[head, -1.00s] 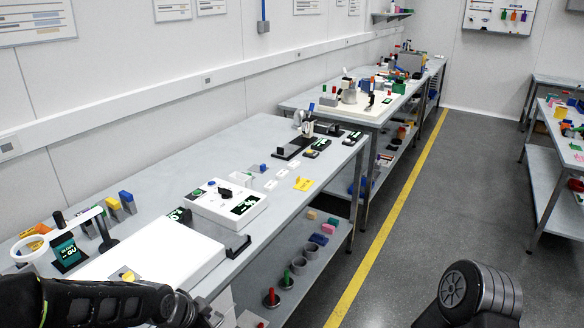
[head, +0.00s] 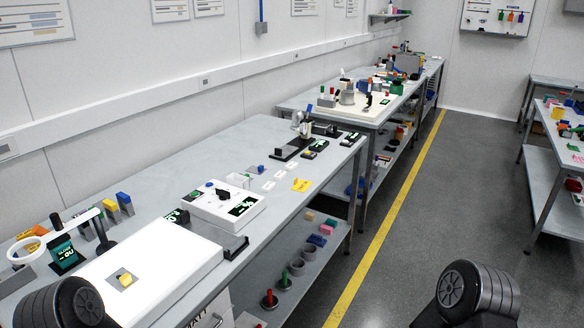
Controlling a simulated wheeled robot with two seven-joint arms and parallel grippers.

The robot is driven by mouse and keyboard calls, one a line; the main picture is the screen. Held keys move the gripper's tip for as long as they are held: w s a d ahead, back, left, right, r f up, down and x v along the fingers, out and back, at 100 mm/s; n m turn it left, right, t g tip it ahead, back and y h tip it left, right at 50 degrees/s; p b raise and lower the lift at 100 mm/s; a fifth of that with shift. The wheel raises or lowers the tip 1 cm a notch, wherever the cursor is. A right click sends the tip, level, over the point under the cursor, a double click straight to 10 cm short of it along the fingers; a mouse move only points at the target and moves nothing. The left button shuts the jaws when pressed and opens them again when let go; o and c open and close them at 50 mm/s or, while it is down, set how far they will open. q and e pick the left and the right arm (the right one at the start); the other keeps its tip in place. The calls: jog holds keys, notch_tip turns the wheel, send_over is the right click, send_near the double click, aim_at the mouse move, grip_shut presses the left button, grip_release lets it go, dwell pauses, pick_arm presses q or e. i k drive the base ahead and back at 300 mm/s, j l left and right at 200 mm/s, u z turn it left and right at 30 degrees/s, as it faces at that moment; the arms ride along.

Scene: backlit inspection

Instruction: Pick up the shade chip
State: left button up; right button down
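A white light panel (head: 168,252) lies on the near end of the left bench. On it lies a small grey square (head: 116,285) with a yellow piece (head: 125,279) on it. I cannot tell for sure whether the yellow piece is the shade chip. Several small white pieces (head: 268,186) and a flat yellow piece (head: 301,185) lie farther along the bench. Only rounded dark links of my left and right arms show at the bottom edge. Neither gripper is in view.
A white control box (head: 222,204) with a dark display stands behind the panel. A ring magnifier (head: 26,250) and a dark display (head: 64,252) stand at the left. A black bracket (head: 236,247) sits at the bench's front edge. A lower shelf (head: 318,262) holds cups and blocks.

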aim_at(293, 165)
jog(key=i+l, duration=2.05)
